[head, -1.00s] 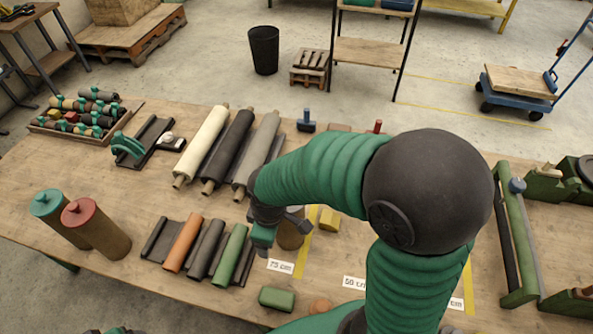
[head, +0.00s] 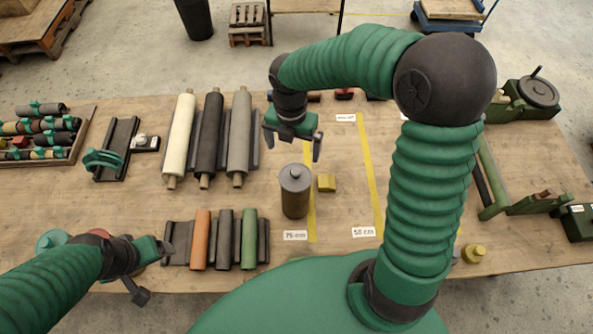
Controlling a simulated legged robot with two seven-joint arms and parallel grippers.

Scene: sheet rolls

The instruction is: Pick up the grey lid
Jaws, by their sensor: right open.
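The grey lid (head: 295,174) sits on top of an upright brown canister (head: 295,203) near the middle of the table. It has a small knob on top. My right gripper (head: 292,146) is open and empty, above and just behind the lid, with its fingers pointing down and apart from it. My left gripper (head: 155,271) is at the table's front left, beside the rack of short rolls; its finger gap is not clear. A teal lid (head: 51,240) shows behind my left arm, which hides most of the other canisters.
A yellow block (head: 326,183) stands just right of the canister. Short rolls (head: 225,238) lie in front left, and three long rolls (head: 211,138) lie behind left.

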